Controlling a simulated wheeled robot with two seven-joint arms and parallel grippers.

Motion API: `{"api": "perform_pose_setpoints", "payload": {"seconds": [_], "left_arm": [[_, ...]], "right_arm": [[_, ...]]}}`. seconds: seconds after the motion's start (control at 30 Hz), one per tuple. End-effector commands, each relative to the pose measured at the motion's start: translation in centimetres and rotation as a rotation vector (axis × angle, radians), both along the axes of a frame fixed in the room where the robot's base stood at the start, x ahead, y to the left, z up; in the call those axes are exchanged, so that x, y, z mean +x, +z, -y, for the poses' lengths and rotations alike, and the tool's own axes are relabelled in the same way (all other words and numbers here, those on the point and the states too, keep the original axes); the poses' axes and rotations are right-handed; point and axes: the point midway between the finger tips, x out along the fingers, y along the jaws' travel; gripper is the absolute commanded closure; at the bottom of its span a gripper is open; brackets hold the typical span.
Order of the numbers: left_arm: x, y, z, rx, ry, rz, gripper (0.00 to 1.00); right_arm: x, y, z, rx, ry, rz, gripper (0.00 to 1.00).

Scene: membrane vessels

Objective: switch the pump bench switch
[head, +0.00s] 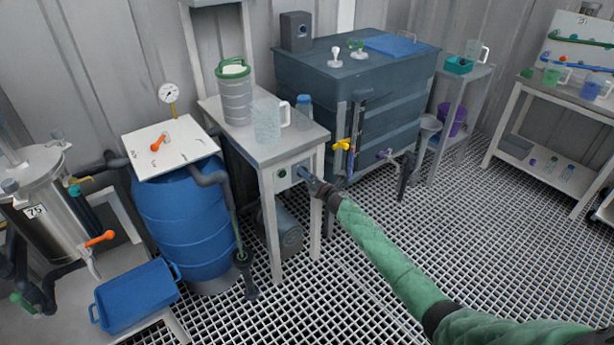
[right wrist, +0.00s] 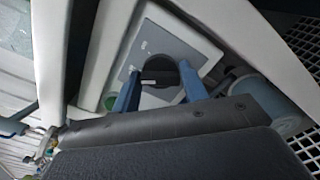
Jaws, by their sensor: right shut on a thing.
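The pump bench switch (right wrist: 159,76) is a black rotary knob with a pale pointer mark, on a grey plate in the right wrist view. A green button (right wrist: 110,101) sits beside it, partly covered by a finger. My right gripper (right wrist: 161,86) has its two blue fingers on either side of the knob and is shut on it. In the head view my right gripper (head: 306,176) reaches the front panel of the pump bench (head: 262,152) and hides the switch. The green button also shows there (head: 282,173). My left gripper is not in view.
A clear jug (head: 268,122), a ribbed canister (head: 235,98) and a blue-capped bottle (head: 304,105) stand on the bench. A blue barrel (head: 185,225) is at its left, a large dark tank (head: 375,80) behind right. Open grating floor (head: 450,220) lies to the right.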

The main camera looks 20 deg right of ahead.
Motion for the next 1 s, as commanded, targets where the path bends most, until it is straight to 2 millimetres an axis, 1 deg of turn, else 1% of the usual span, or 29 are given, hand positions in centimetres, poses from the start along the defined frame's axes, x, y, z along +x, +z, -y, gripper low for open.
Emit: {"api": "perform_pose_setpoints", "payload": {"seconds": [0.27,0.47,0.67,1.0], "left_arm": [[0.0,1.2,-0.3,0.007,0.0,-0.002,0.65],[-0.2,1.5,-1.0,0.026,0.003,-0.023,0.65],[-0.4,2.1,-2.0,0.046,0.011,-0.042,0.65],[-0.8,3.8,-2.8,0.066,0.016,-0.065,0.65]], "right_arm": [[0.0,0.1,0.0,0.13,0.0,-0.047,0.79],[0.0,0.1,0.1,0.294,0.0,-0.107,0.79],[0.1,0.1,0.1,0.474,-0.001,-0.171,0.79],[0.1,0.0,0.2,0.752,-0.001,-0.273,0.79]]}}
